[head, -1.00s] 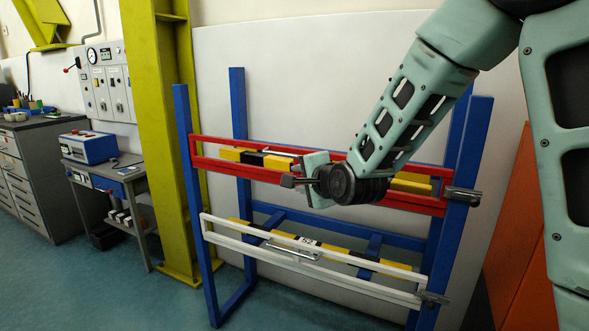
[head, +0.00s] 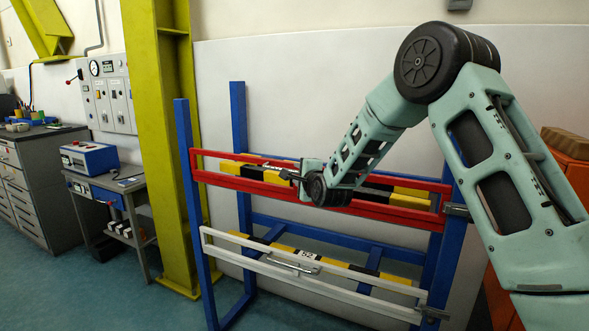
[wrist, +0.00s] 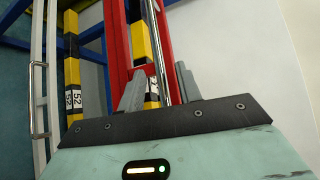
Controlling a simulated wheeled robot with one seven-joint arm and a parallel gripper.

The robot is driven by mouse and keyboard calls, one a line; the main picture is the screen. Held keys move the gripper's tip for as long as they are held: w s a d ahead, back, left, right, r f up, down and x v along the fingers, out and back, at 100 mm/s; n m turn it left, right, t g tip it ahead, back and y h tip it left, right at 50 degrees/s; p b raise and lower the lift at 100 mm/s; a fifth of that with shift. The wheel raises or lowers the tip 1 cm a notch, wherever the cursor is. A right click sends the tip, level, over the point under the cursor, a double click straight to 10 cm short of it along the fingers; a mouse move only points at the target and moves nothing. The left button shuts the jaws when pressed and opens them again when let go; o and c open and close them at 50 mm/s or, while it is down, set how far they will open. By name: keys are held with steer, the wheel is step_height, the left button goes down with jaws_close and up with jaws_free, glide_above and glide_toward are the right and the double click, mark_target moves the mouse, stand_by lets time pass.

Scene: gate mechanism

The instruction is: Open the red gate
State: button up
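The red gate (head: 405,218) is the upper barred gate on the blue frame, spanning between its two front posts. A yellow and black striped bar (wrist: 142,42) runs along it. My gripper (head: 288,175) is in front of the gate, left of its middle. In the wrist view my gripper (wrist: 160,85) has its two fingers apart, with the gate's silver handle bar (wrist: 158,50) running between them. I cannot tell whether either finger touches the handle. In the head view the handle is mostly hidden by my gripper and wrist.
A white gate (head: 340,286) with its own silver handle (head: 292,268) hangs below the red one. A metal latch (head: 457,211) sits at the red gate's right end. A yellow column (head: 158,140) and a small bench (head: 112,185) stand to the left.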

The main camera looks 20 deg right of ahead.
mark_target(295, 173)
steer(key=shift+w+d+f+p, duration=0.1)
steer(key=shift+w+f+p, duration=0.1)
steer(key=shift+w, duration=0.85)
steer(key=shift+w+d+f+p, duration=0.1)
steer(key=shift+w+p, duration=0.05)
steer(key=shift+w, duration=0.85)
steer(key=shift+c, duration=0.2)
jaws_close()
steer(key=shift+a, duration=0.1)
steer(key=shift+f, duration=0.15)
